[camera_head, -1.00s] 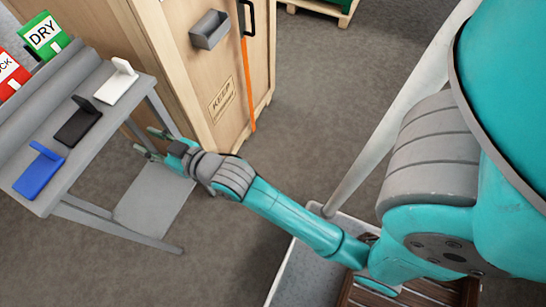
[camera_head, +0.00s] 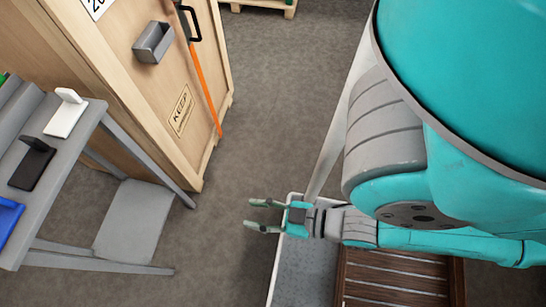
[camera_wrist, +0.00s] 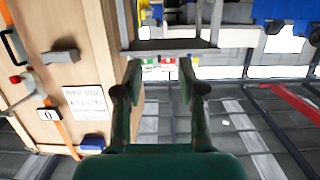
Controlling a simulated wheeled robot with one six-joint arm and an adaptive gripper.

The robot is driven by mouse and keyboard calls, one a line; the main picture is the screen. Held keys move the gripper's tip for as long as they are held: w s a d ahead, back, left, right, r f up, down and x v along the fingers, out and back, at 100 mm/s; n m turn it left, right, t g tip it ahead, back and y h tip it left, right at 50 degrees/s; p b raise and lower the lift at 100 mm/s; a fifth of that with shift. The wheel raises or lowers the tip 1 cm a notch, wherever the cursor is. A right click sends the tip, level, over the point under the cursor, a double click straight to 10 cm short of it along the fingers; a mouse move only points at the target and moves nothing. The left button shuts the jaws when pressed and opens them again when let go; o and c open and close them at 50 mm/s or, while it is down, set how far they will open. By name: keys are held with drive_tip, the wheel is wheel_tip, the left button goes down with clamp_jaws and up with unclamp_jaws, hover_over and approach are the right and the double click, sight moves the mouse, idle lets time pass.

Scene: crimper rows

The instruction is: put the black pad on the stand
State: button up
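The black pad (camera_head: 28,168), a flat piece with a raised tab at one end, lies on the grey table at the left of the head view. It sits between a white pad (camera_head: 64,118) and a blue pad (camera_head: 8,218), which is cut by the picture edge. My gripper (camera_head: 252,214) is open and empty, well to the right of the table and apart from the pads. Its two spread fingers also show in the wrist view (camera_wrist: 159,75), with nothing between them. I cannot make out a stand with certainty in either view.
The grey table (camera_head: 62,160) has a low shelf (camera_head: 132,222) and legs reaching toward the open floor (camera_head: 215,165). A tall wooden crate (camera_head: 125,75) with a grey box (camera_head: 153,42) and an orange strip (camera_head: 206,90) stands behind it. Floor is clear between table and gripper.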

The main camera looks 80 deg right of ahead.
drive_tip(key=v, duration=0.4)
drive_tip(key=shift+r, duration=0.1)
idle(1.3)
